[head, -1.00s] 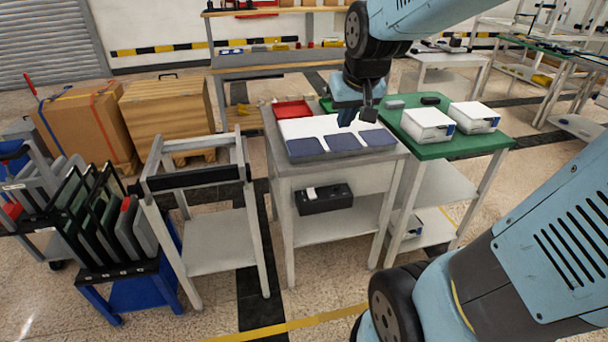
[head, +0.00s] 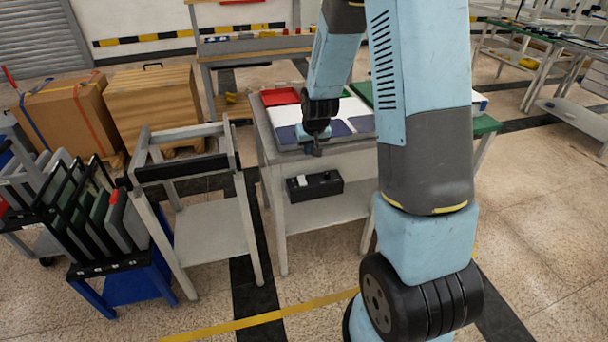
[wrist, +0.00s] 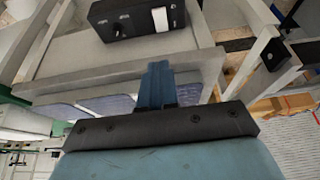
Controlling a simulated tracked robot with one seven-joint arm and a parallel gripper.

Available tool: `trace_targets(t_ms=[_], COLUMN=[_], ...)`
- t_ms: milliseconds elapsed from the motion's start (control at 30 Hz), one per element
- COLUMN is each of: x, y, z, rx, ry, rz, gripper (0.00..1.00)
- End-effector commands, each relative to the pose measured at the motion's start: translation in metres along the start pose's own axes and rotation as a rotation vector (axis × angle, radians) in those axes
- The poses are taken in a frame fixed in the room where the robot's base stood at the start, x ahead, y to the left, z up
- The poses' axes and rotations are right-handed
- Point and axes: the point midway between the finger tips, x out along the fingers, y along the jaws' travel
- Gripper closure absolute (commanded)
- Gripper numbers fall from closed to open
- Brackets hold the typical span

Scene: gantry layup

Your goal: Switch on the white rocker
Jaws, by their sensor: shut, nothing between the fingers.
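The white rocker (head: 302,181) is a small white piece on the left part of a black box (head: 325,184) below the top of the grey table (head: 280,155). In the wrist view the rocker (wrist: 160,19) is upside down at the top, on the black box (wrist: 134,22) next to small dark knobs or marks. My gripper (head: 313,150) is in front of the table's front edge, above the box and apart from it. In the wrist view its blue fingers (wrist: 157,72) are together and empty, pointing toward the box. Whether the rocker is tipped on or off is too small to tell.
A red tray (head: 280,97), a white sheet and dark blue pads (head: 359,124) lie on the table top. A grey empty frame stand (head: 205,222) stands to the left, beside a blue rack (head: 130,285) of panels. A green table is at right, partly behind my arm.

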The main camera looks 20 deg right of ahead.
Motion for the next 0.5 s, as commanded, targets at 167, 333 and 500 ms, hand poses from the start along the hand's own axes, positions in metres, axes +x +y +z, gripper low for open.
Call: trace_targets(t_ms=[167, 333, 500], x=[0.025, 0.03, 0.029], y=[0.001, 0.001, 0.0], z=[0.004, 0.004, 0.004], rx=[0.0, 0.0, -0.001], ry=[-0.006, -0.004, -0.004], rz=[0.001, 0.001, 0.001], gripper=[1.0, 1.0, 1.0])
